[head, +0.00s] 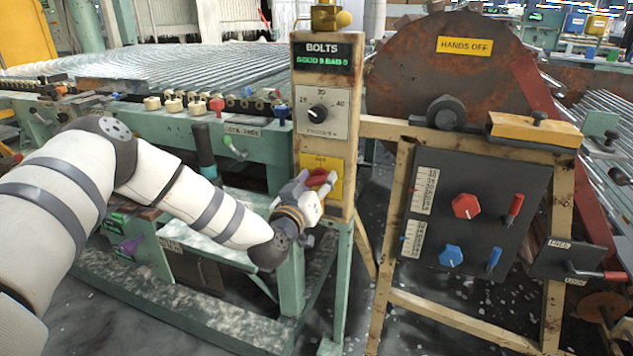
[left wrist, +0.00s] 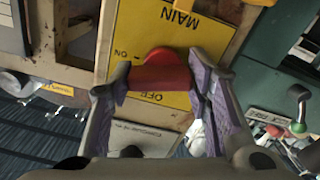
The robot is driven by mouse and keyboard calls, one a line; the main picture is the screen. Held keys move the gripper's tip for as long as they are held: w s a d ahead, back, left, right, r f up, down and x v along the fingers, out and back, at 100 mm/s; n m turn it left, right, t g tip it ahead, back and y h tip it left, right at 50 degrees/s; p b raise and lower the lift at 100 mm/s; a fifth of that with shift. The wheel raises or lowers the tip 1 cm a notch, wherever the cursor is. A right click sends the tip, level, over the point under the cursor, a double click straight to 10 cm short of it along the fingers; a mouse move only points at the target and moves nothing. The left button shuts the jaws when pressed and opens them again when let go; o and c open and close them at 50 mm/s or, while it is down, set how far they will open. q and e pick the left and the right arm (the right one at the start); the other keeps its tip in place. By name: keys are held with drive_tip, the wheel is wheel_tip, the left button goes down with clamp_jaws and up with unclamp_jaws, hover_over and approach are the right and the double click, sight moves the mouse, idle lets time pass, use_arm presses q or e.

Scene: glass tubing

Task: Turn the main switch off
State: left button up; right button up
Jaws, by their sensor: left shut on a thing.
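The main switch is a red handle (head: 317,178) on a yellow plate (head: 336,164), low on the tan post. In the left wrist view the red handle (left wrist: 160,72) is in the middle of the yellow plate (left wrist: 205,32), whose words MAIN, ON and OFF appear upside down. My left gripper (head: 319,182) is at the switch, with its purple-padded fingers on either side of the red handle. It is shut on the handle; the fingers (left wrist: 160,78) also show in the left wrist view. I cannot tell which mark the handle points to. My right gripper is not in view.
Above the switch are a black dial (head: 317,113) and a BOLTS display (head: 323,59). A dark panel (head: 480,228) with red and blue knobs stands to the right. A teal-handled lever (head: 206,152) and a small green-knobbed lever (head: 230,143) are left of the post, near my left arm.

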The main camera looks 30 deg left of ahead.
use_arm(q)
drive_tip(key=n, duration=0.3)
drive_tip(key=shift+n, duration=0.4)
drive_tip(key=n, duration=0.3)
drive_tip(key=shift+a+n, duration=0.1)
drive_tip(key=shift+n, duration=0.2)
drive_tip(key=n+b, duration=0.1)
drive_tip(key=n, duration=0.3)
drive_tip(key=shift+n+b, duration=0.35)
drive_tip(key=shift+n, duration=0.95)
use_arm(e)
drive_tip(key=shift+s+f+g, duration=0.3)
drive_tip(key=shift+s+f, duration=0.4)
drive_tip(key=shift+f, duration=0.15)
use_arm(q)
drive_tip(key=shift+r+n, duration=0.1)
drive_tip(key=shift+n, duration=0.2)
drive_tip(key=o, duration=1.2)
drive_tip(key=shift+c, duration=0.2)
